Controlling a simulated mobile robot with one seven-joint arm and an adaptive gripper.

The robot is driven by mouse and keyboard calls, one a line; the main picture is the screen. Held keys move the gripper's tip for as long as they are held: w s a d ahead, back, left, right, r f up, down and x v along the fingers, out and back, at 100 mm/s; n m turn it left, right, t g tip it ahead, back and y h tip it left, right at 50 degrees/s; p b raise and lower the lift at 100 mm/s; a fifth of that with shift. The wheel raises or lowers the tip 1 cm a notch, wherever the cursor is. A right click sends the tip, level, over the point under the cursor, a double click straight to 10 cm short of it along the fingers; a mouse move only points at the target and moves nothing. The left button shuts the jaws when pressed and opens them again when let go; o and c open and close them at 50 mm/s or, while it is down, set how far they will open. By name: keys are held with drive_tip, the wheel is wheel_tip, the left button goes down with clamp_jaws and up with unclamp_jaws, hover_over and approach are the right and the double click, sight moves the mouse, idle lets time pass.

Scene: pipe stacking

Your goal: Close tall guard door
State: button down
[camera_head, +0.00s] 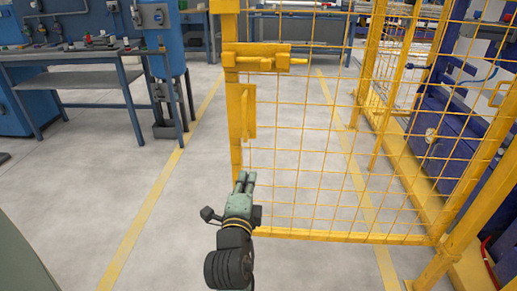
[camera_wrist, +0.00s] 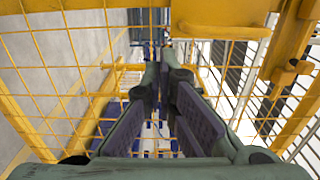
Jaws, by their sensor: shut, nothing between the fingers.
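The tall guard door (camera_head: 305,150) is a yellow frame with wire mesh, standing upright to the right of centre in the head view. Its left edge post carries a yellow latch (camera_head: 265,60) near the top and a small plate handle (camera_head: 249,112) below it. My gripper (camera_head: 245,179) is shut and empty, low beside the door's left post in the head view. I cannot tell whether it touches the post. In the wrist view my gripper's fingers (camera_wrist: 163,80) are together, with the yellow mesh (camera_wrist: 60,65) around and behind them.
Yellow fence posts and mesh (camera_head: 372,75) stand at the right, in front of blue machinery (camera_head: 440,135). A workbench (camera_head: 75,55) and a blue cabinet (camera_head: 162,40) stand at the left. The grey floor (camera_head: 75,190) between them and the door is clear, with a yellow line (camera_head: 150,202).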

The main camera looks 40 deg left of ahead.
sight(254, 143)
drive_tip(key=p+x, duration=0.3)
drive_tip(key=x, duration=0.9)
drive_tip(key=shift+w+a+r, duration=0.1)
drive_tip(key=shift+r, duration=0.1)
drive_tip(key=shift+w+a+f, duration=0.15)
drive_tip(key=shift+w+a, duration=0.2)
drive_tip(key=shift+w, duration=0.2)
drive_tip(key=shift+a, duration=0.1)
